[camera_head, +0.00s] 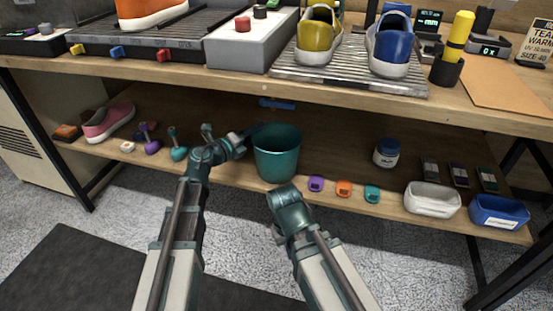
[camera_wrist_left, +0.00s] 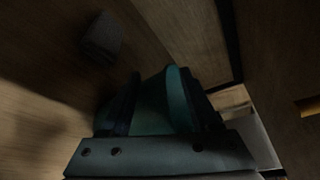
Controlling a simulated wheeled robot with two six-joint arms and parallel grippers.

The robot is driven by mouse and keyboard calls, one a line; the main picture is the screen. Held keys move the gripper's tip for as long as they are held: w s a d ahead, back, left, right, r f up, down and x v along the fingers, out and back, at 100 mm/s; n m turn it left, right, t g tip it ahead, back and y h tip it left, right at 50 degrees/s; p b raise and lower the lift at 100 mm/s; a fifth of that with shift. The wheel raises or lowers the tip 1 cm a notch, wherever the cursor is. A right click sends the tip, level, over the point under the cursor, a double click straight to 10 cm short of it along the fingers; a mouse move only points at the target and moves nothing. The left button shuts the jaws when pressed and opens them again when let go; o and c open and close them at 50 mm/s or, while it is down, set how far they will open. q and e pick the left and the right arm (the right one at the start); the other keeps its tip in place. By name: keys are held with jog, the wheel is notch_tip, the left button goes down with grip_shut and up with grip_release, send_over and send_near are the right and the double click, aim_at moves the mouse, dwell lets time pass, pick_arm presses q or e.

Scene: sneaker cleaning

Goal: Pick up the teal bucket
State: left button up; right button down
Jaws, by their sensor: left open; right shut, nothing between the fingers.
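The teal bucket (camera_head: 278,158) stands upright on the lower wooden shelf, near its front edge. My left gripper (camera_head: 247,132) is open at the bucket's upper left side, close to the rim. In the left wrist view a teal surface, likely the bucket (camera_wrist_left: 155,108), shows between the open fingers of the left gripper (camera_wrist_left: 165,95). I cannot tell whether the fingers touch it. My right gripper (camera_head: 287,192) is shut and empty, low in front of the bucket; its fingertips are mostly hidden behind its wrist.
Purple and teal brushes (camera_head: 177,150) and a pink shoe (camera_head: 108,122) lie left of the bucket. Small purple, orange and teal items (camera_head: 343,188) line the shelf's front edge to the right. A white bin (camera_head: 432,202) stands farther right. The upper tabletop (camera_head: 220,85) overhangs the shelf.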

pick_arm(q)
jog(key=shift+w+d, duration=0.15)
jog(key=c, duration=1)
jog(key=shift+d, duration=0.1)
dwell(0.7)
